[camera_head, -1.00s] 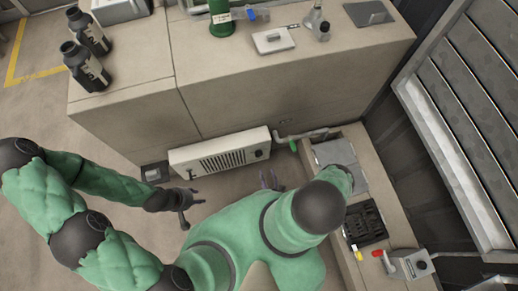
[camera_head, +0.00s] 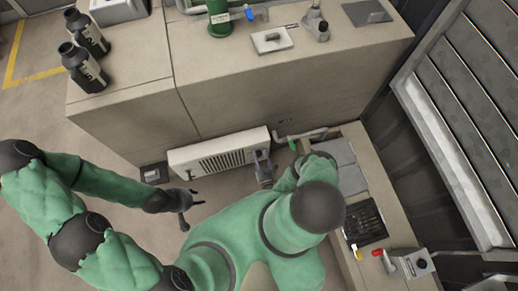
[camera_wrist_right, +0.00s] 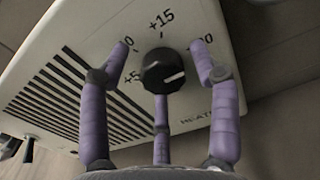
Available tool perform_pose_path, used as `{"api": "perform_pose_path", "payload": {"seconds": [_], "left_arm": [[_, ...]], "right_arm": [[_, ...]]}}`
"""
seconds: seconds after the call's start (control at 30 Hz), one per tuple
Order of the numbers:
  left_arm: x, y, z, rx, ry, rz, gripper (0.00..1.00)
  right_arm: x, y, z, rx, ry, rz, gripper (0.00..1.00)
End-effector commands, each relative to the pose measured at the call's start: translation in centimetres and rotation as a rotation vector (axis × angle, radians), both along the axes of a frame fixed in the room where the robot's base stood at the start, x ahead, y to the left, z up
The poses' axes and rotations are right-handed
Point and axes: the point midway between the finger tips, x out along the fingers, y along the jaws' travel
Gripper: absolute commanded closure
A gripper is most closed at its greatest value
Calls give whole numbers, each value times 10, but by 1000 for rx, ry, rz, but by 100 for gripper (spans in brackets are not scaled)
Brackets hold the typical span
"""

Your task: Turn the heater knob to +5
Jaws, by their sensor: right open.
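The white heater (camera_head: 222,152) stands low against the beige cabinet. Its black knob (camera_wrist_right: 163,72) shows in the right wrist view, with printed marks +5 (camera_wrist_right: 132,78), +15 and others around it. The knob's white line points to the right and slightly down, away from +5. My right gripper (camera_head: 262,168) is at the heater's right end. In the wrist view its purple fingers (camera_wrist_right: 163,88) are open and spread around the knob, with gaps on the left and right sides. My left gripper (camera_head: 190,205) is open and empty in front of the heater, above the floor.
A pipe with a green valve handle (camera_head: 292,145) lies just right of the heater. A low beige bench (camera_head: 385,200) with a black tray and a box with a red part runs along the right. Black bottles (camera_head: 80,68) and a green cylinder (camera_head: 220,20) stand on the cabinet.

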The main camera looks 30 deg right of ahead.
Motion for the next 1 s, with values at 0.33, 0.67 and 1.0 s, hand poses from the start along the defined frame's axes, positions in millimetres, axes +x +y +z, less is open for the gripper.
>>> {"api": "perform_pose_path", "payload": {"seconds": [0.33, 0.67, 1.0], "left_arm": [[0, 0, 0, 0, 0, 0, 60], [0, 0, 0, 0, 0, 0, 60], [0, 0, 0, 0, 0, 0, 60]], "right_arm": [[0, -1, 0, -1, 0, -1, 66], [1, -2, 1, -11, -3, -2, 90], [2, -3, 2, -148, 26, -5, 90]]}}
